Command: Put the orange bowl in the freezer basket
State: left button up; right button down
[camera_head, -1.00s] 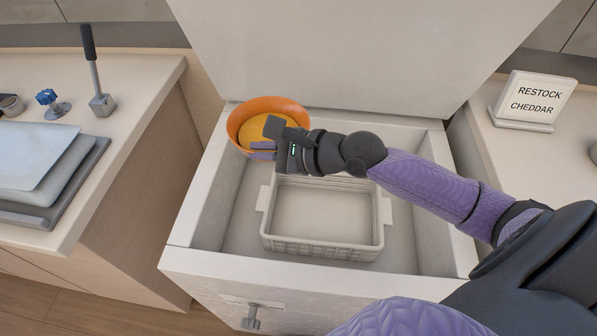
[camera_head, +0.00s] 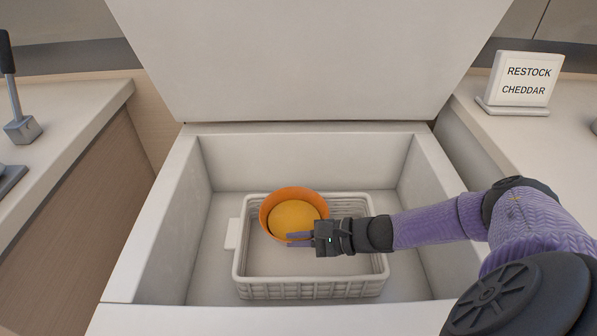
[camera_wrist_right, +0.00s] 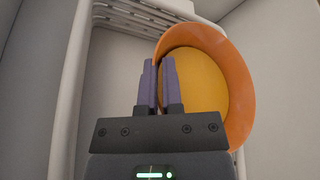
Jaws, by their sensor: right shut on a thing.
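The orange bowl (camera_head: 295,211) shows over the back left part of the white freezer basket (camera_head: 310,289) in the head view. Its inside is a lighter yellow-orange. My right gripper (camera_head: 297,240) is shut on the bowl's near rim. In the right wrist view, the two purple fingers (camera_wrist_right: 161,85) are close together at the left side of the bowl (camera_wrist_right: 235,90), with the basket's rim (camera_wrist_right: 75,80) beyond them at the left. I cannot tell whether the bowl touches the basket floor. My left gripper is not in view.
The basket sits inside the open white chest freezer (camera_head: 180,235), whose lid (camera_head: 310,60) stands raised behind. Counters flank it. A "RESTOCK CHEDDAR" sign (camera_head: 525,80) stands on the right counter, and a lever (camera_head: 20,125) on the left one.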

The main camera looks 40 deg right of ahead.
notch_tip(320, 180, down, 4)
jog(key=shift+f+b, duration=0.2)
jog(key=shift+b, duration=1)
jog(key=shift+r, duration=0.15)
jog(key=c, duration=0.9)
grip_release()
jog(key=shift+o, duration=0.6)
